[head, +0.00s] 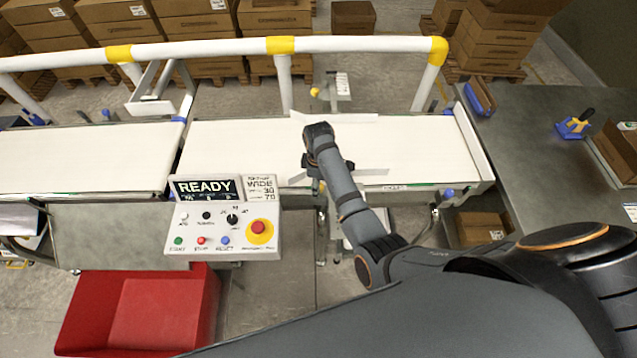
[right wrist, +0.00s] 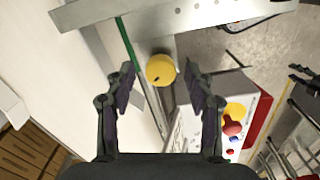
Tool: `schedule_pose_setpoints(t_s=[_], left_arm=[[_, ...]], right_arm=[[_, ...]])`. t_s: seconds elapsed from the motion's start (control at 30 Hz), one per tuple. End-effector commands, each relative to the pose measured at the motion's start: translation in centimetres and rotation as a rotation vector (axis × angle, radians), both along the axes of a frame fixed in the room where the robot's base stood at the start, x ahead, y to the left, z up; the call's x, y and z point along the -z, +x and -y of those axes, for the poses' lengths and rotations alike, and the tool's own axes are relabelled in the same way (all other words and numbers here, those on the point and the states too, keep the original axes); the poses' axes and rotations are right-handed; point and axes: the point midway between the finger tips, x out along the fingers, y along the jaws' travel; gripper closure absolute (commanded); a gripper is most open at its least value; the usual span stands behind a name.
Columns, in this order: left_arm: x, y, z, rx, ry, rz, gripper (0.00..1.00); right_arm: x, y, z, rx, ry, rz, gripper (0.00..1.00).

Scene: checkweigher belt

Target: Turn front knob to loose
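The front knob is a round yellow knob (right wrist: 160,70) on the belt's near side rail, with a small dark mark on its face. In the head view only a bit of yellow (head: 322,186) shows beside my right arm. My right gripper (right wrist: 163,78) is open, its two dark fingers on either side of the knob with gaps to both, so it is not gripping. In the head view my right forearm hides most of this gripper. A dark claw-like shape at the right edge of the right wrist view looks like my left gripper (right wrist: 304,80); its opening is unclear.
The control panel (head: 256,184) with a READY display and red stop button (head: 258,227) stands left of my right arm. A second yellow knob (head: 315,91) is at the belt's far side. Blue knobs (head: 447,193) sit along the rail. A red bin (head: 190,310) stands below.

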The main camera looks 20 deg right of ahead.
Motion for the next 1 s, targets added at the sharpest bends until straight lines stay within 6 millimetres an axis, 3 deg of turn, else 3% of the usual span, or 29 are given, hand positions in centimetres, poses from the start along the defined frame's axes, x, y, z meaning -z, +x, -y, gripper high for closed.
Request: schedule_pose_setpoints(t_s=[0.27, 0.37, 0.7, 0.83, 1.0], left_arm=[[0.0, -0.2, -0.1, 0.0, 0.001, -0.002, 0.6], [0.0, -0.1, -0.1, 0.0, 0.001, -0.001, 0.6], [0.0, 0.0, 0.0, 0.0, 0.0, 0.0, 0.6], [0.0, 0.0, 0.0, 0.0, 0.0, 0.0, 0.6], [0.0, 0.0, 0.0, 0.0, 0.0, 0.0, 0.6]], right_arm=[[-0.3, 0.0, 0.0, 0.0, 0.001, -0.001, 0.46], [-1.8, 0.0, -0.1, 0.0, 0.001, 0.002, 0.46], [-9.6, 0.0, -0.1, 0.0, 0.001, 0.002, 0.46], [-11.3, 0.0, -0.1, -0.001, 0.001, 0.001, 0.46], [-12.0, 0.0, 0.0, 0.0, 0.0, 0.0, 0.46]])
